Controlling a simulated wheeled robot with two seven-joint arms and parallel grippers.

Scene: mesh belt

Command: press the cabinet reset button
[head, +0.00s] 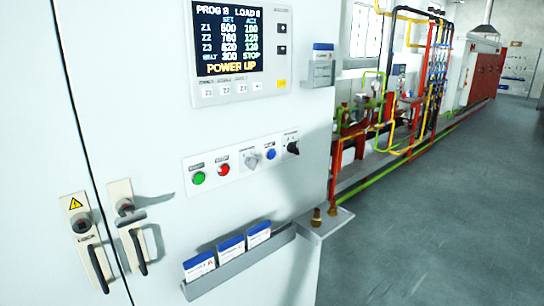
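The grey-white cabinet (150,80) fills the left of the head view. A strip on its front (238,171) carries a row of controls with small labels I cannot read. From left to right these are a green button (199,178), a red button (223,169), a grey knob (251,161), a blue button (271,154) and a black rotary switch (292,148). I cannot read which one is marked reset. Nothing touches or covers the controls. Neither of my grippers is in view.
A display (232,45) above reads "POWER UP". A rack (240,264) with blue-and-white cards juts out below the controls. Door handles (130,240) stick out at left, a small shelf (325,225) at the right corner. Pipework (385,110) stands beyond; the grey floor (440,220) is clear.

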